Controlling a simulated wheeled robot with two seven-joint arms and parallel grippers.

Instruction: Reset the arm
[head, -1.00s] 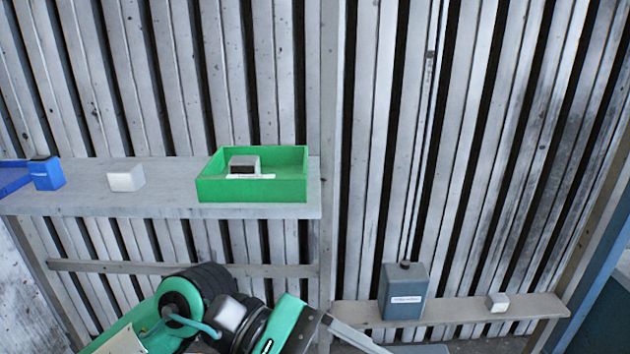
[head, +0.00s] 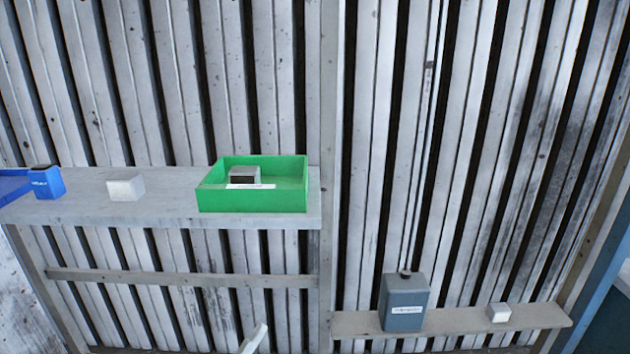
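Only a pale, slanted tip (head: 253,340) of what looks like my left arm or gripper shows at the bottom edge of the head view. It is too small a part to tell whether that gripper is open or shut. It is below the upper shelf and apart from everything on it. My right arm and gripper are not in view.
A blue tray (head: 12,187) is cut by the left edge. The lower right shelf (head: 455,322) holds a grey-blue container (head: 404,303) and a small white block (head: 498,312).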

